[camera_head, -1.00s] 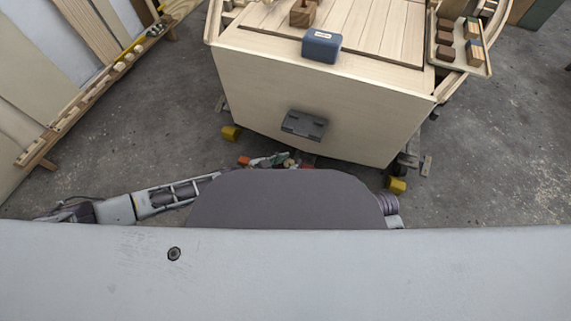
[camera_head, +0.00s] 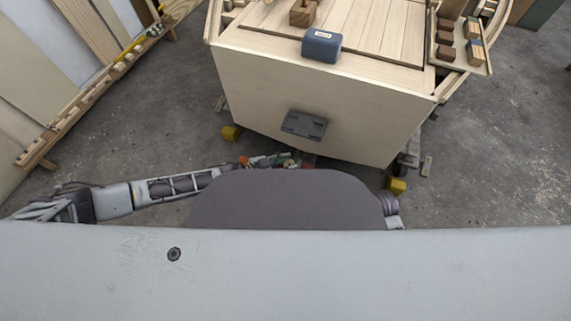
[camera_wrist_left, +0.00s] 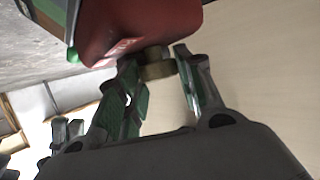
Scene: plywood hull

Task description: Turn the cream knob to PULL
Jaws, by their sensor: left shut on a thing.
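My left gripper (camera_head: 272,160) is at the foot of the plywood hull's near face, low in the head view. In the left wrist view its two fingers (camera_wrist_left: 160,84) are on either side of a small, dull tan knob (camera_wrist_left: 155,66), which looks like the cream knob in shade. The gripper is shut on it. The knob is against a red body (camera_wrist_left: 135,28) that fills the top of that view. The knob's pointer and any PULL mark cannot be made out. My right gripper is not in view.
The plywood hull (camera_head: 310,95) stands ahead, with a dark grey bracket (camera_head: 304,124) on its near face. A blue box (camera_head: 321,45) and a tray of blocks (camera_head: 484,60) are on top. Yellow feet (camera_head: 231,133) stand below. Open concrete floor (camera_head: 490,160) lies to the right.

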